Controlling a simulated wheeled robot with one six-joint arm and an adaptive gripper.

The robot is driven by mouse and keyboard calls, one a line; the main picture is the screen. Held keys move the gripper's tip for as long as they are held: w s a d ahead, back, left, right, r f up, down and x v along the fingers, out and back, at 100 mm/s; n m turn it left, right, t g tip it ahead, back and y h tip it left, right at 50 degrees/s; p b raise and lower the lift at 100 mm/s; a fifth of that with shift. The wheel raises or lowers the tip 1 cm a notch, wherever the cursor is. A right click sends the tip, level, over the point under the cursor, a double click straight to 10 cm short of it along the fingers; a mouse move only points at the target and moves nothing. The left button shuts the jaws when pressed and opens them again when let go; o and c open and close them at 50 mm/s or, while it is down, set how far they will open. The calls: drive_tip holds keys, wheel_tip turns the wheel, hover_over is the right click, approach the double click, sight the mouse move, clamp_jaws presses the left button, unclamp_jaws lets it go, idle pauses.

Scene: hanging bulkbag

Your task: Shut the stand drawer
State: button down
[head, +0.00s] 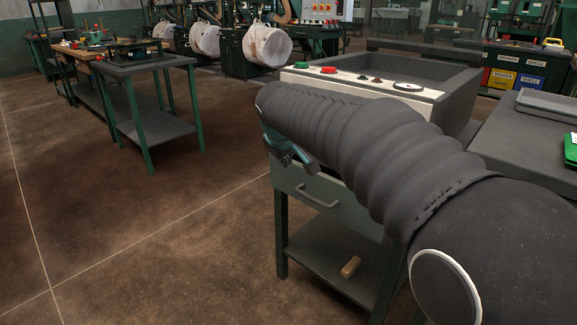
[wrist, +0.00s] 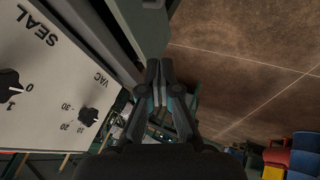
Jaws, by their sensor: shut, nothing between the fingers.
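The stand drawer (head: 300,190) is in the green-legged stand at the centre of the head view. Its grey-green front carries a curved bar handle (head: 318,199). My arm hides the drawer's upper edge and right part, so I cannot tell how far out it stands. My gripper (head: 308,164) is above and in front of the handle, fingers together and empty. In the wrist view the gripper (wrist: 159,70) is shut, close beside a grey-green panel edge (wrist: 147,28). I cannot tell whether it touches that panel.
The sealer's control panel (head: 350,84) with red and green buttons tops the stand; its dials show in the wrist view (wrist: 50,80). A wooden-handled item (head: 351,266) lies on the lower shelf (head: 330,255). A grey table (head: 520,140) stands at right.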

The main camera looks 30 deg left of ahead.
sight(292, 170)
drive_tip(key=s+a+f+n+y+b, duration=0.55)
drive_tip(key=s+f, duration=0.45)
drive_tip(key=f, duration=0.4)
drive_tip(key=w+d+r+n+t, duration=0.5)
drive_tip(key=w+d+r+t, duration=0.15)
drive_tip(key=t, duration=0.25)
drive_tip(key=shift+y, duration=0.35)
drive_tip(key=shift+w+a+f+b, duration=0.2)
drive_tip(key=shift+w+a, duration=0.35)
drive_tip(key=shift+w, duration=1.4)
drive_tip(key=shift+w+a+f+b, duration=0.1)
drive_tip(key=shift+w+a+b, duration=0.35)
drive_tip(key=shift+w, duration=1.45)
drive_tip(key=shift+w+a+f+b, duration=0.15)
drive_tip(key=shift+w+a, duration=0.5)
drive_tip(key=shift+w, duration=1.3)
